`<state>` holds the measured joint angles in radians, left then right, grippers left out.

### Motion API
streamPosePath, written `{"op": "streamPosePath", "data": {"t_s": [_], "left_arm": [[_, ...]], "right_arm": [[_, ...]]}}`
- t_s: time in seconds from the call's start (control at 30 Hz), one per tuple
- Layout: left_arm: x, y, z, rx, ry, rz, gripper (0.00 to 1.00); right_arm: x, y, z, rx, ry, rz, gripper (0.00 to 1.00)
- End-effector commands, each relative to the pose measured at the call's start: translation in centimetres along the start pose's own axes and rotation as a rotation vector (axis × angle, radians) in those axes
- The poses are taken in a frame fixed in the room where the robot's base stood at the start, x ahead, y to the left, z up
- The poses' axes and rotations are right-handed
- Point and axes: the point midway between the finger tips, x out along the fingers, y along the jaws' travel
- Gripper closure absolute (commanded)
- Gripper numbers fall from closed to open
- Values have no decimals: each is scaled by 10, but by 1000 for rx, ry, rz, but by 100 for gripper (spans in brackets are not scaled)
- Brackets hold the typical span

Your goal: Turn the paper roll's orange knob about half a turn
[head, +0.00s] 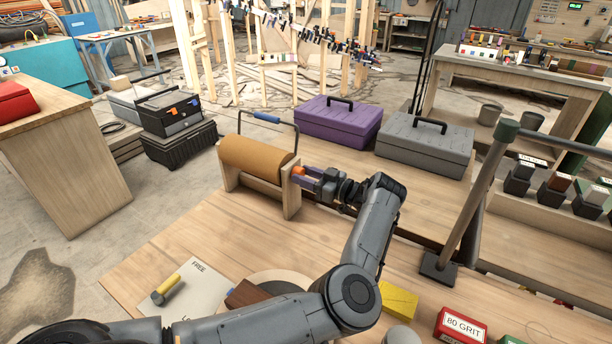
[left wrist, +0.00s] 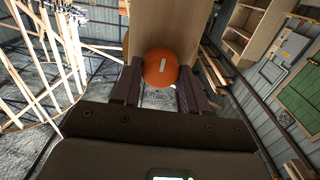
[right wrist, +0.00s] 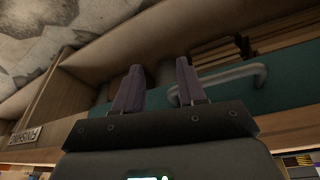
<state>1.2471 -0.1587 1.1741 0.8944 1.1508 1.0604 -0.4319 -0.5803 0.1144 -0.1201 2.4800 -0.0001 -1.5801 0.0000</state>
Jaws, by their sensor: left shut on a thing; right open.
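The brown paper roll (head: 255,158) lies level in a wooden holder (head: 291,200) on the workbench, with a blue-gripped bar above it. The orange knob (head: 298,170) is on the holder's right end, partly hidden by my left gripper (head: 305,179). In the left wrist view the round orange knob (left wrist: 161,67) sits between my left gripper's purple fingers (left wrist: 158,88), which are shut on it. A short pale mark on the knob is slightly tilted from upright. My right gripper (right wrist: 159,72) is open and empty in the right wrist view, away from the roll.
A purple toolbox (head: 338,122) and a grey toolbox (head: 425,145) stand behind and right of the roll. A metal post (head: 470,215) rises from the bench on the right. A yellow block (head: 398,302) and a red 80 grit box (head: 461,326) lie in front.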

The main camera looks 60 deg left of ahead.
Motion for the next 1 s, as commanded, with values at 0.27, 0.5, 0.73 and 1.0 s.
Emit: {"op": "streamPosePath", "data": {"t_s": [0.27, 0.5, 0.73, 1.0], "left_arm": [[0, 0, 0, 64, 0, 0, 87], [0, 0, 0, 70, 0, 0, 87], [0, 0, 0, 69, 0, 0, 49], [0, 0, 0, 69, 0, 0, 31]], "right_arm": [[-1, 1, 0, -2, 0, 2, 60], [-1, 2, 0, -9, -1, 7, 60], [-1, 2, 0, -9, -2, 7, 60], [-1, 2, 0, -6, -1, 5, 60]]}}
